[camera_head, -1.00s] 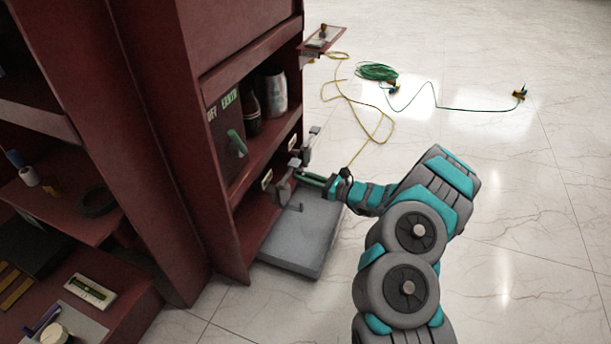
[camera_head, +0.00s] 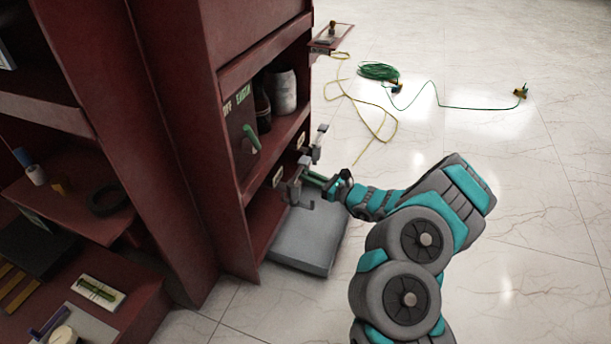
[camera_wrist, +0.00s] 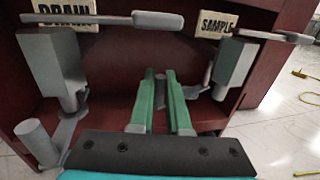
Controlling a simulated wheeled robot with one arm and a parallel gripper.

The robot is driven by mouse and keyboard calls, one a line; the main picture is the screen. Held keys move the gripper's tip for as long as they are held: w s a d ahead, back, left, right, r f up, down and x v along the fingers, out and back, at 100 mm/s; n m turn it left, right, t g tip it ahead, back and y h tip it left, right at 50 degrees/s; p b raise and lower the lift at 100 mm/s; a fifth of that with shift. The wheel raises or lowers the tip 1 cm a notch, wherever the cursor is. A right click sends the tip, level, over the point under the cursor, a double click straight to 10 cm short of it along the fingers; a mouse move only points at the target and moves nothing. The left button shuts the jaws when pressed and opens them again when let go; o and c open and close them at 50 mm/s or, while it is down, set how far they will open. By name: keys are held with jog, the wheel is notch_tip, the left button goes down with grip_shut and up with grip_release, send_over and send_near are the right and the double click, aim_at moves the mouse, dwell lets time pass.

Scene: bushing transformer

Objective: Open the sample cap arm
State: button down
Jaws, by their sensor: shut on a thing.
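In the wrist view the grey sample valve (camera_wrist: 236,65) hangs at the right beside its SAMPLE label (camera_wrist: 215,24). Its grey cap arm (camera_wrist: 197,91) reaches left to a short grey post (camera_wrist: 160,88). My gripper (camera_wrist: 161,76) has its green fingers shut around this post. At the left are the drain valve (camera_wrist: 48,65), its DRAIN label (camera_wrist: 66,14) and its own cap arm with a grey post (camera_wrist: 37,145). In the head view my gripper (camera_head: 313,179) is at the valves, and its fingertips are partly hidden there.
A grey box (camera_head: 306,243) stands on the floor below the valves. The dark red cabinet (camera_head: 184,130) with shelves fills the left. Yellow (camera_head: 391,122) and green (camera_head: 434,95) cables lie on the floor behind. The tiled floor at the right is clear.

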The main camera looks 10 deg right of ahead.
jog(key=c, duration=0.9)
grip_release()
jog(key=shift+o, duration=0.2)
jog(key=shift+d, duration=0.1)
jog(key=p+v, duration=0.1)
jog(key=v, duration=0.6)
jog(key=shift+s+d, duration=0.25)
jog(key=shift+d, duration=0.1)
